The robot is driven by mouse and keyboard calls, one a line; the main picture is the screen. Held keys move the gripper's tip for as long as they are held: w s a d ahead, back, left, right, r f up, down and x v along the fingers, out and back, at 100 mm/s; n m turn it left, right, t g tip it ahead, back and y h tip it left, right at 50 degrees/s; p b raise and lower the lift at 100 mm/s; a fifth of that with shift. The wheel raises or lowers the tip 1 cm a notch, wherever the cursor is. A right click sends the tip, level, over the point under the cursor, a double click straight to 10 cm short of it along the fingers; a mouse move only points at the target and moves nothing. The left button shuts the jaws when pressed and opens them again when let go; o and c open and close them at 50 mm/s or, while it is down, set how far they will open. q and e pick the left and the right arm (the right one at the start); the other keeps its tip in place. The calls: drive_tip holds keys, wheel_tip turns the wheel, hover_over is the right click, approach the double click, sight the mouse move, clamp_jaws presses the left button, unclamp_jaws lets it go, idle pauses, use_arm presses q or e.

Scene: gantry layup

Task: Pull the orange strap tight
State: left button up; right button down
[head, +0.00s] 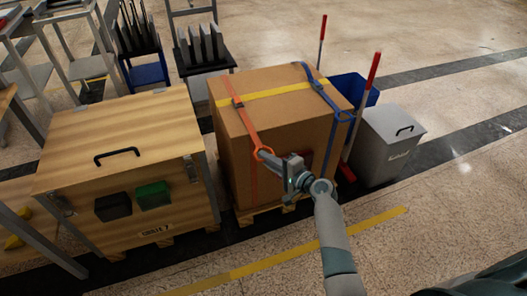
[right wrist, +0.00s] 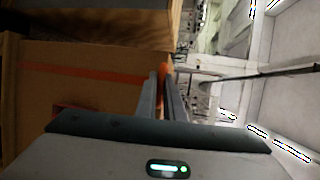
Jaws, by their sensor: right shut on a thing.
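A large cardboard box (head: 222,125) stands on a pallet in the middle of the head view. My right gripper (head: 282,165) is at this loop, in front of the box, shut on the strap end. In the right wrist view the fingers (right wrist: 162,95) are close together with orange (right wrist: 166,72) at their tips. A length of the orange strap (right wrist: 85,72) crosses the box face there. My left gripper is not in view.
A blue strap (head: 321,91) and yellow tape (head: 265,91) are on the box. A wooden crate (head: 130,135) stands close on the left. A grey bin (head: 388,150), a blue bin (head: 350,88) and red-and-white poles (head: 366,95) stand on the right. The front floor is clear.

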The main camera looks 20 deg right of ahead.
drive_tip(key=shift+s+f, duration=0.15)
drive_tip(key=c, duration=2)
unclamp_jaws()
drive_tip(key=shift+c, duration=0.2)
drive_tip(key=shift+o, duration=0.9)
